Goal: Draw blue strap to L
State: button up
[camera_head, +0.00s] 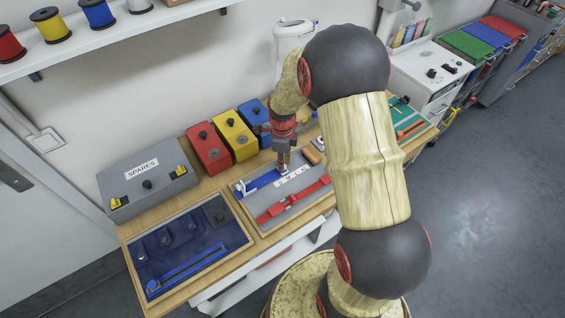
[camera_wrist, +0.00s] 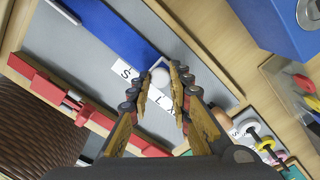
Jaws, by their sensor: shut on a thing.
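The blue strap (camera_head: 263,180) lies on the grey panel, in a pale holder at its left end. It also shows in the wrist view (camera_wrist: 112,35), ending in a white rounded knob (camera_wrist: 160,77) at my fingertips. My gripper (camera_head: 283,167) is over this end, and its jaws (camera_wrist: 179,78) are closed on it, though the fingers hide the contact. White size cards lie beside the strap: S (camera_wrist: 125,72) is left of the fingers, and L (camera_wrist: 168,111) shows partly behind them. The card between them is hidden in the wrist view.
A red strap (camera_head: 293,199) lies parallel in front on the same panel. Red (camera_head: 208,148), yellow (camera_head: 235,135) and blue (camera_head: 255,122) boxes stand close behind. A blue-lined tray (camera_head: 190,249) is at left, a grey SPARES box (camera_head: 149,183) behind it.

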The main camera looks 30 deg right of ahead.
aim_at(290, 166)
grip_shut()
jog(key=d, duration=0.3)
jog(key=shift+w+d, duration=0.1)
jog(key=shift+d, duration=0.25)
jog(key=o, duration=0.8)
grip_release()
jog(key=shift+a, duration=0.1)
jog(key=shift+o, duration=0.7)
notch_tip(290, 166, up, 12)
